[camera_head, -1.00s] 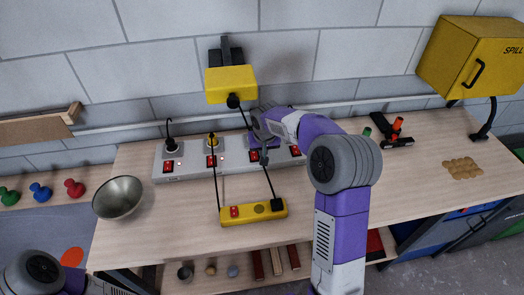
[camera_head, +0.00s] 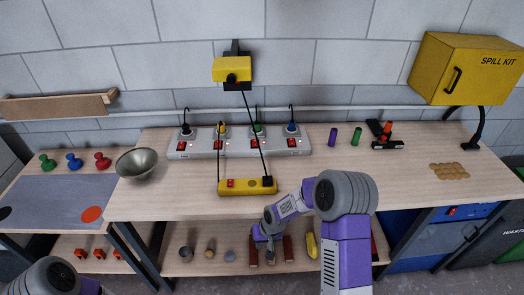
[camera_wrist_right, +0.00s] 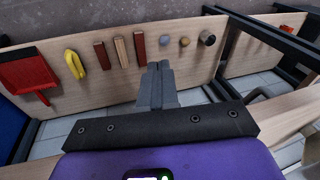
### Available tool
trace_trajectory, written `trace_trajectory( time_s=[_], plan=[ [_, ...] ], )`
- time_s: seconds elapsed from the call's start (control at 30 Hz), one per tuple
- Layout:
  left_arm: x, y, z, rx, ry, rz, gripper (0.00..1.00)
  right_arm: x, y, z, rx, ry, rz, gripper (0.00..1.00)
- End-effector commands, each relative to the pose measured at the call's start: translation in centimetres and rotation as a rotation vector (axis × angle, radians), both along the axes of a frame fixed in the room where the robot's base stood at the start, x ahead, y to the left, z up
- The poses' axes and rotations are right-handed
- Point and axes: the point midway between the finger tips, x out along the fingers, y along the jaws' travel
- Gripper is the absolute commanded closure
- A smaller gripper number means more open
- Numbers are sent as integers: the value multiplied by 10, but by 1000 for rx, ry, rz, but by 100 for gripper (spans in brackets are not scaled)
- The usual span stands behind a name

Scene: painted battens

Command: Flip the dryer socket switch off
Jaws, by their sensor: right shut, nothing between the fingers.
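A long grey socket strip (camera_head: 236,147) lies along the back of the bench, with several plugs and red switches. Its switches include the leftmost (camera_head: 182,147) and the rightmost (camera_head: 291,142). I cannot tell which socket is the dryer's, nor how each rocker is tilted. A yellow socket bar (camera_head: 248,187) with one red switch (camera_head: 230,183) lies in front of it. My right gripper (camera_head: 268,256) is shut and empty, below the bench's front edge, well away from both strips. Its closed fingers also show in the right wrist view (camera_wrist_right: 157,82). My left gripper is out of view.
A yellow box (camera_head: 232,69) on the wall has a cord down to the yellow bar. A metal bowl (camera_head: 137,164) stands left of the strip. The lower shelf (camera_head: 205,267) holds bars, a yellow item (camera_head: 311,246) and small round pieces. The bench's right middle is clear.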

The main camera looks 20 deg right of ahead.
Motion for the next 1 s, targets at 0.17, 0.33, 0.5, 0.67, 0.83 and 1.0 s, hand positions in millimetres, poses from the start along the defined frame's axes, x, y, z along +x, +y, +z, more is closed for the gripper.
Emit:
trace_trajectory(
  time_s=[0.17, 0.33, 0.5, 0.67, 0.83, 1.0],
  plan=[
    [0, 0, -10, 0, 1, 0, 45, -79, 46, -67, 94, 69, 7, 100],
    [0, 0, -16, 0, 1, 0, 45, -157, 77, -101, 142, 120, -10, 100],
    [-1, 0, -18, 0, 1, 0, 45, -192, 86, -108, 146, 139, -20, 100],
    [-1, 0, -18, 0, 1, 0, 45, -196, 87, -109, 146, 138, -22, 100],
    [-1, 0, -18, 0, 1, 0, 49, -195, 87, -108, 146, 138, -22, 100],
    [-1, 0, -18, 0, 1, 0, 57, -195, 87, -108, 146, 138, -21, 100]
  ],
)
